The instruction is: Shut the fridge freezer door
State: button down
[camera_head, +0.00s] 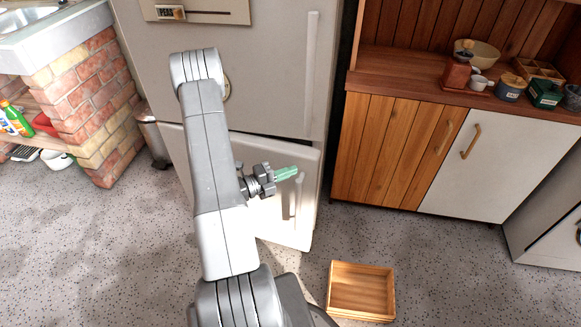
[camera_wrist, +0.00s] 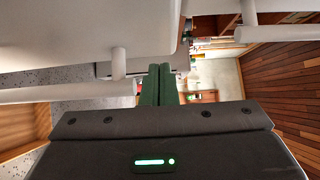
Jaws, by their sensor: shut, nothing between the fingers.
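The fridge freezer (camera_head: 270,60) is white, with a large upper door and a lower freezer door (camera_head: 307,165). The freezer door stands ajar, with a dark gap along its top edge. Its upright white handle (camera_head: 299,195) is near the right edge. My gripper (camera_head: 288,173) has green fingers shut together, empty, in front of the door's upper right part near the handle; I cannot tell if they touch it. In the wrist view, the shut fingers (camera_wrist: 159,84) are beside a white bar and post (camera_wrist: 118,62).
An open wooden box (camera_head: 361,291) lies on the speckled floor in front, right of my arm. A wood and white cabinet (camera_head: 395,150) stands right of the fridge. A bin (camera_head: 150,130) and a brick plinth (camera_head: 95,90) are on the left. The left floor is clear.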

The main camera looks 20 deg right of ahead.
jog(key=shift+w+d, duration=0.75)
jog(key=shift+w, duration=0.25)
